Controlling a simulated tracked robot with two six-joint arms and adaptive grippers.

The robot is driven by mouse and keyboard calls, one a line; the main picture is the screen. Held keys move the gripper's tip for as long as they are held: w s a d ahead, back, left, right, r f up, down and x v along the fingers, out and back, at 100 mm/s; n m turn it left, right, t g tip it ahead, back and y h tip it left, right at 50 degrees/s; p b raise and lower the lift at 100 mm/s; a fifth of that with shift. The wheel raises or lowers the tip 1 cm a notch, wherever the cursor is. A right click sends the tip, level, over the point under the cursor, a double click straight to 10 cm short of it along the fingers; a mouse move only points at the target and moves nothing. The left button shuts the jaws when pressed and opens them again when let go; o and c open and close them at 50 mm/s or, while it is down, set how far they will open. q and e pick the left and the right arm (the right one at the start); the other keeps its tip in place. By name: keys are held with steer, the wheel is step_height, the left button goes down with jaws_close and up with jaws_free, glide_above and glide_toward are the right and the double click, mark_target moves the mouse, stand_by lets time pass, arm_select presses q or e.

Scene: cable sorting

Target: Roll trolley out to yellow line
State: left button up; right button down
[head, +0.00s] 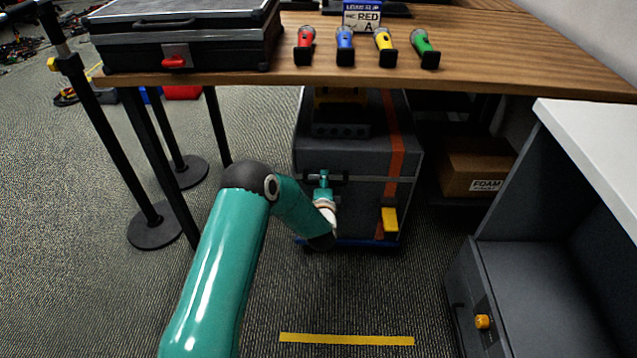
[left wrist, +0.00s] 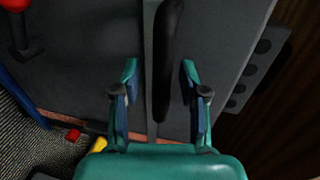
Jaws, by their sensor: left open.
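The trolley is a dark grey case (head: 355,205) with an orange strap, on a low blue base (head: 375,242), under the wooden table. A yellow tab (head: 390,220) sits low on its front. A yellow line (head: 346,339) lies on the carpet in front of it, with a gap of bare floor between. My left gripper (head: 323,180) is at the case's front, by its dark handle. In the left wrist view my left gripper (left wrist: 159,75) is open, its fingers on either side of the black handle (left wrist: 168,45); contact is not clear. My right gripper is not in view.
The wooden table (head: 480,60) overhangs the trolley and carries a black case (head: 190,45) and several coloured torches. A cardboard FOAM box (head: 475,165) stands to the right. Black posts (head: 100,140) stand left. A grey cabinet (head: 545,290) bounds the right front.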

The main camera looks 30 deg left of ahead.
arm_select(q)
steer(key=shift+w+a, duration=0.1)
steer(key=shift+w, duration=0.1)
jaws_close()
steer(key=shift+f, duration=0.1)
